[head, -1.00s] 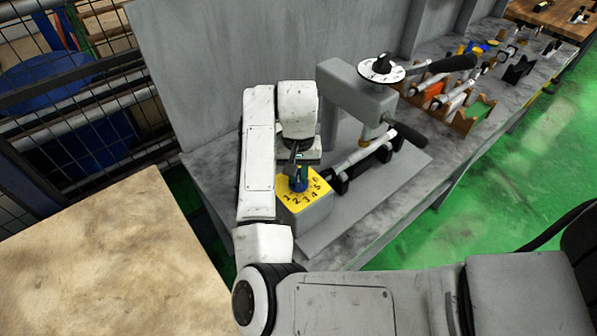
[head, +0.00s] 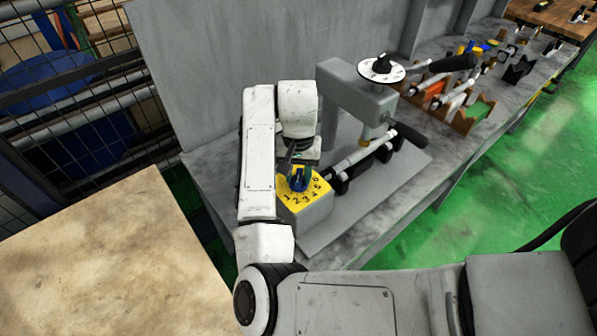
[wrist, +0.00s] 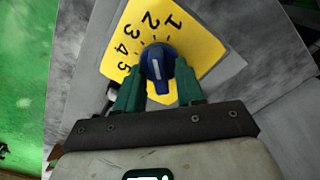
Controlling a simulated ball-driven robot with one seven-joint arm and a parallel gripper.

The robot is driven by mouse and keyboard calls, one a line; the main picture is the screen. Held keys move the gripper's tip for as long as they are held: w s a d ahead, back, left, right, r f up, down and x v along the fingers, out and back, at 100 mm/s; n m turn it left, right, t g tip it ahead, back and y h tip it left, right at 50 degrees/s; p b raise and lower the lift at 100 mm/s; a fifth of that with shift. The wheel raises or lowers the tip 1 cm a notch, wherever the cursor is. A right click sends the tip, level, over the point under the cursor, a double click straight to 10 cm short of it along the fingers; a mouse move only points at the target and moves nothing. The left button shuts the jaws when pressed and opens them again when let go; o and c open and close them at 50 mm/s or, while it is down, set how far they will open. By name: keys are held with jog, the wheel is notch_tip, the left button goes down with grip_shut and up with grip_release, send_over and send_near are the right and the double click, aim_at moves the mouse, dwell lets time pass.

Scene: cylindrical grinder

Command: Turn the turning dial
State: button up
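The turning dial is a blue knob (wrist: 158,65) with a white line, on a yellow plate (wrist: 190,42) with black numbers. In the head view the yellow plate (head: 318,194) tops a grey box (head: 308,213). My gripper (wrist: 160,76) has its green fingers on opposite sides of the knob. They appear to touch it, though the exact contact is hard to see. In the wrist view the white line runs nearly upright; numbers 1 to 5 show above and left of the knob. In the head view my gripper (head: 298,178) and wrist partly hide the knob.
Right of the dial box, a rod (head: 358,156) lies in black supports on a grey plate. Behind stands a grey machine (head: 350,92) with a white disc (head: 381,69). A wooden table (head: 95,255) is at the left, and several holders with tools line the bench at the right.

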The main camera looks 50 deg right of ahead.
jog(key=shift+o, duration=0.2)
notch_tip(320, 180, up, 11)
jog(key=p, duration=0.1)
dwell(0.5)
jog(key=shift+f, duration=0.15)
dwell(0.3)
jog(key=s+d+n+t+h, duration=0.1)
jog(key=s+d+n+h, duration=0.1)
jog(key=d+h, duration=0.3)
jog(key=n+t+y, duration=0.1)
jog(key=n+t, duration=0.3)
jog(key=n, duration=0.3)
send_near(301, 185)
jog(key=x, duration=0.4)
jog(key=shift+w+d+f, duration=0.1)
jog(key=shift+d+f, duration=0.05)
jog(key=shift+f, duration=0.1)
jog(key=s+a+f+n+y, duration=0.2)
jog(key=s+a+f, duration=0.1)
jog(key=a, duration=0.3)
jog(key=s+a+f+n+y, duration=0.1)
jog(key=s+a+f+y, duration=0.15)
jog(key=a, duration=0.25)
jog(key=s+f+g+b, duration=0.2)
jog(key=s+f+g, duration=0.2)
jog(key=s+f, duration=0.4)
jog(key=s+d, duration=0.1)
jog(key=s, duration=0.2)
jog(key=shift+f+m+h+b, duration=0.3)
jog(key=shift+f+h, duration=0.05)
